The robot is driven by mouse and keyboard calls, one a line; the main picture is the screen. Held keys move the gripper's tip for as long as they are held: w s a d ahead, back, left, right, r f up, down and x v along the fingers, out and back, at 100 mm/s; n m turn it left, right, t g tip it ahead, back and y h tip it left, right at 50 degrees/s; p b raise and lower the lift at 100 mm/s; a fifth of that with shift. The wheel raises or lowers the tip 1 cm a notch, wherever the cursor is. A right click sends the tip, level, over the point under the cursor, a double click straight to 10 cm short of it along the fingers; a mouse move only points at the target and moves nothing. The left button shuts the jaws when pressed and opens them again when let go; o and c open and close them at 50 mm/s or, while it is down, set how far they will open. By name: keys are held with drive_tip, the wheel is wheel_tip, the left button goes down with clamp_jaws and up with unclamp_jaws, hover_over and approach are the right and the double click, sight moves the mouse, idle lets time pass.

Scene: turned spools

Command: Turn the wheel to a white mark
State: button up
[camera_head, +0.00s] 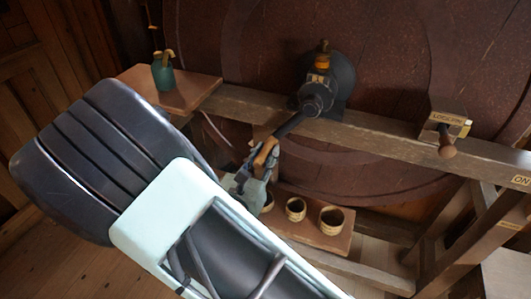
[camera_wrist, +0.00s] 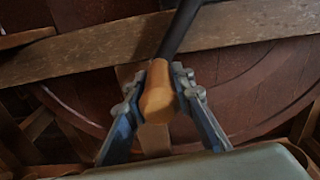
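A large dark red-brown wheel (camera_head: 400,60) stands behind a wooden rail. Its black hub (camera_head: 318,97) has an orange band and a dark crank arm (camera_head: 292,124) that slopes down to the left. The crank ends in an orange-brown wooden handle (camera_head: 265,153), also in the wrist view (camera_wrist: 158,95). My gripper (camera_head: 256,165) is at this handle. In the wrist view its two fingers (camera_wrist: 158,92) stand on either side of the handle and appear to touch it. I cannot make out a white mark on the wheel.
A wooden rail (camera_head: 385,135) crosses before the wheel, with a labelled lock pin (camera_head: 446,140) at right. A low shelf (camera_head: 318,238) holds small cups (camera_head: 331,219). An "ON" label (camera_head: 521,180) is at far right.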

clamp_jaws()
drive_tip(key=shift+d, duration=0.1)
drive_tip(key=shift+s+d+f+n+p, duration=0.1)
drive_tip(key=shift+d+f+n+p, duration=0.1)
drive_tip(key=shift+n+p, duration=0.2)
drive_tip(key=shift+s+d+f, duration=0.2)
drive_tip(key=shift+d+f, duration=0.25)
drive_tip(key=shift+d, duration=0.1)
drive_tip(key=o, duration=0.6)
unclamp_jaws()
drive_tip(key=shift+r, duration=0.1)
drive_tip(key=shift+c, duration=0.2)
drive_tip(key=shift+o, duration=0.3)
drive_tip(key=shift+a, duration=0.1)
drive_tip(key=shift+a+r, duration=0.1)
drive_tip(key=shift+a, duration=0.05)
